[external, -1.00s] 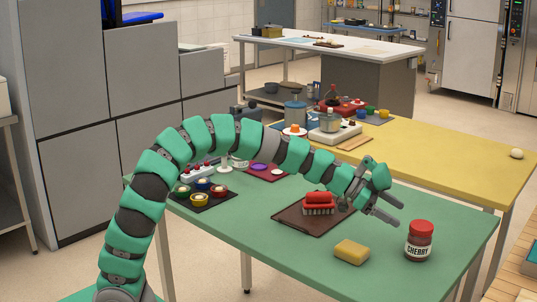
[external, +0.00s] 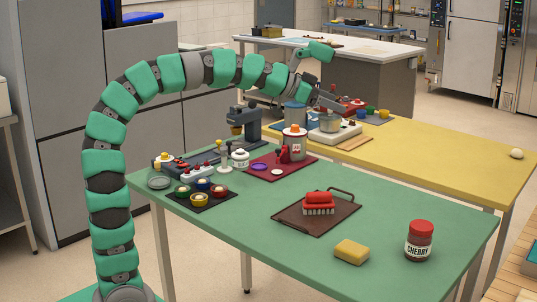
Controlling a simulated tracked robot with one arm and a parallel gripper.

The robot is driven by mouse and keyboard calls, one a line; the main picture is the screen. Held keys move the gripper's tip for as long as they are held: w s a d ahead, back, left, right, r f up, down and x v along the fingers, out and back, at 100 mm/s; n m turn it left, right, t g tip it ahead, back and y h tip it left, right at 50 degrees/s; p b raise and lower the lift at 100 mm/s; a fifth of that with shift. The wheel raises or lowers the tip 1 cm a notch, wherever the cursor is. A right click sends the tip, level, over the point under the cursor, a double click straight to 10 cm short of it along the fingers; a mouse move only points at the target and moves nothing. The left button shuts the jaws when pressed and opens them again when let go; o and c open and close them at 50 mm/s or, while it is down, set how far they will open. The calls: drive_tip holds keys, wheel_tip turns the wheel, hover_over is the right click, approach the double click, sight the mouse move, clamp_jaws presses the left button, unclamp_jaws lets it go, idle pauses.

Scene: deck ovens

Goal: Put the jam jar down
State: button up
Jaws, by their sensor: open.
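The jam jar (external: 419,242), labelled CHERRY with a red lid, stands upright on the green table (external: 400,190) near its front right corner. Nothing is touching it. My gripper (external: 328,98) is open and empty. It is raised well above the table, up and to the left of the jar in the picture, in front of the yellow table's items. Part of the fingers is hard to make out there.
A yellow sponge (external: 351,252) lies left of the jar. A brown tray (external: 290,220) holds a red brush (external: 318,203). Bowls, jars and a canister (external: 295,142) crowd the table's left and back. The yellow table (external: 450,170) adjoins behind.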

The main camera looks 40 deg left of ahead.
drive_tip(key=s+a+r+n+t+y, duration=0.5)
drive_tip(key=s+a+r+n+y, duration=0.3)
drive_tip(key=s+a+r, duration=0.5)
drive_tip(key=a+r, duration=0.3)
drive_tip(key=a, duration=0.1)
drive_tip(key=shift+s+a+r+y, duration=0.2)
drive_tip(key=shift+s+a+y, duration=0.1)
drive_tip(key=shift+a, duration=0.1)
wheel_tip(320, 180, up, 3)
drive_tip(key=p, duration=0.3)
